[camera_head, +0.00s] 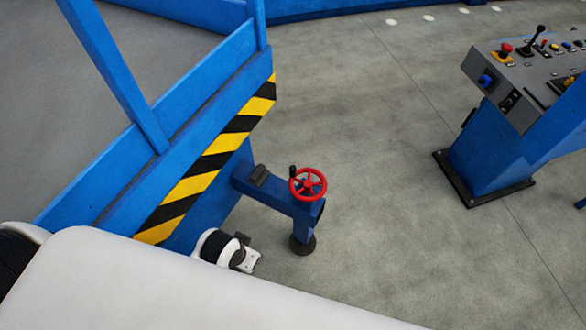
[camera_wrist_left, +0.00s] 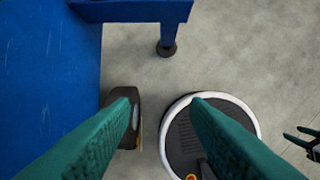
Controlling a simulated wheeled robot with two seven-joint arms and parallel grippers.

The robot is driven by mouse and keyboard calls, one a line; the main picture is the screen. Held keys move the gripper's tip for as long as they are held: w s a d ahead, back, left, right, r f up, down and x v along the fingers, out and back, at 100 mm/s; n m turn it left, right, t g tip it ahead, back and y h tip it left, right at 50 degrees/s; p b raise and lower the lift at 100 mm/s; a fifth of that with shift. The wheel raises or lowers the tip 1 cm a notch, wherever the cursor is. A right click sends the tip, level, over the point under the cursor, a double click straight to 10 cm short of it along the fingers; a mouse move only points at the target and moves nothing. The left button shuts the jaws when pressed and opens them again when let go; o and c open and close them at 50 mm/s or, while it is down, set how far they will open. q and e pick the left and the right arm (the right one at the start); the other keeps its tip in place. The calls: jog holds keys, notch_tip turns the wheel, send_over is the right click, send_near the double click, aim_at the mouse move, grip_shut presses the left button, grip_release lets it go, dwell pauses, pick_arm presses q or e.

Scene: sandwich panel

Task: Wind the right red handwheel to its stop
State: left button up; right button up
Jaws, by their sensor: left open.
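The red handwheel (camera_head: 308,184) is in the head view, with a dark crank knob at its upper left. It sits on a blue bracket (camera_head: 275,197) that stands out from the striped panel on a short post. My left gripper (camera_wrist_left: 163,108) shows in the left wrist view as two teal fingers, wide apart, with no thing held between them. The blue bracket (camera_wrist_left: 130,10) is at the top of that view, beyond the fingertips. The wheel is not recognisable there. A dark forked shape at its right edge may be my right gripper (camera_wrist_left: 302,140), too small to read.
A blue frame with a yellow-black striped edge (camera_head: 205,165) fills the left of the head view. A blue control console (camera_head: 490,145) with knobs and a lever stands at the right. Grey floor (camera_head: 390,170) between them is clear.

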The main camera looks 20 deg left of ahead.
pick_arm(q)
jog(key=w+d+r+h, duration=0.15)
jog(key=d+r, duration=0.25)
jog(key=r, duration=0.4)
jog(key=w+d+f+n+h, duration=0.1)
jog(key=w+d+n+h, duration=0.1)
jog(key=w+d, duration=0.45)
jog(key=n+g+y, duration=0.3)
jog(key=n+y, duration=0.1)
jog(key=n, duration=1)
send_near(293, 168)
notch_tip(293, 168, down, 11)
jog(key=b, duration=1.3)
pick_arm(e)
notch_tip(293, 168, down, 13)
jog(key=shift+w+d, duration=0.2)
